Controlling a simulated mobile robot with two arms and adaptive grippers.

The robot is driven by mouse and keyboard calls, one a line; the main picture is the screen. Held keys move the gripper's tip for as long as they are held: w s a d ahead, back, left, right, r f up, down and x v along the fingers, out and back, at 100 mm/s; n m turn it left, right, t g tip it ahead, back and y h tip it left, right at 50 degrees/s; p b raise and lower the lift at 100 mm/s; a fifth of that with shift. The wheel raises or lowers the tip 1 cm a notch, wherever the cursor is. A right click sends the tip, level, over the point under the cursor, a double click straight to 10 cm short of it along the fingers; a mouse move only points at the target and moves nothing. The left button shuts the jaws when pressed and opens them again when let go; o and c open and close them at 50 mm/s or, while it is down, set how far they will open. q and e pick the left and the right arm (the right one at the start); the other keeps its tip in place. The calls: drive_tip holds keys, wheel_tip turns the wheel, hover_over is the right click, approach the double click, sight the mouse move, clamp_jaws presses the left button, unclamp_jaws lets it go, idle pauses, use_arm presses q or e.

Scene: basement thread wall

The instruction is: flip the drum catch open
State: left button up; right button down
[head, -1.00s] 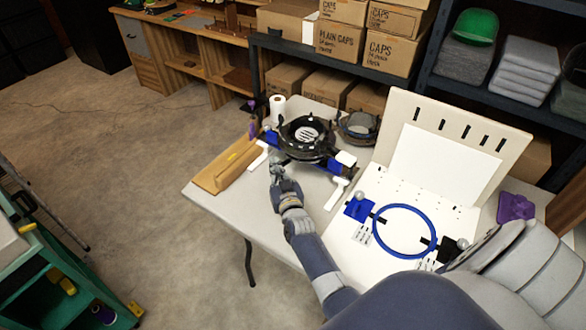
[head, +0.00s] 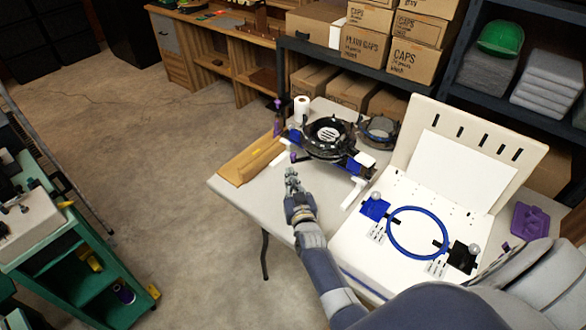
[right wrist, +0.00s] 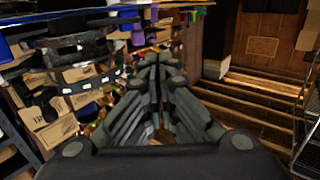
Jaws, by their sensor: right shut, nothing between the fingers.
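The round black drum (head: 330,134) with a white slotted centre stands on a blue-and-black holder with white feet on the pale table. A small purple piece (head: 293,157) shows low at its left side; it may be the catch, but its position is too small to read. My right gripper (head: 291,176) is shut and empty, just below that piece in the head view, with a visible gap between them. In the right wrist view its closed fingers (right wrist: 158,75) point ahead, and the dark ring-shaped fixture (right wrist: 75,45) is at the upper left.
A second ring (head: 379,130) and a paper roll (head: 301,108) stand behind. A white board (head: 450,150) with a blue hoop (head: 391,235) is at the right.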

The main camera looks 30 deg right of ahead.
use_arm(q)
drive_tip(key=r+p, duration=0.1)
drive_tip(key=w+d+r+p, duration=0.1)
drive_tip(key=r, duration=0.1)
drive_tip(key=shift+w+d+r+p, duration=0.15)
drive_tip(key=shift+w+r+p, duration=0.05)
drive_tip(key=shift+r+p, duration=0.1)
use_arm(e)
drive_tip(key=s+a, duration=0.3)
drive_tip(key=s, duration=0.2)
drive_tip(key=shift+a+f, duration=0.15)
drive_tip(key=shift+a, duration=0.2)
drive_tip(key=shift+s, duration=0.1)
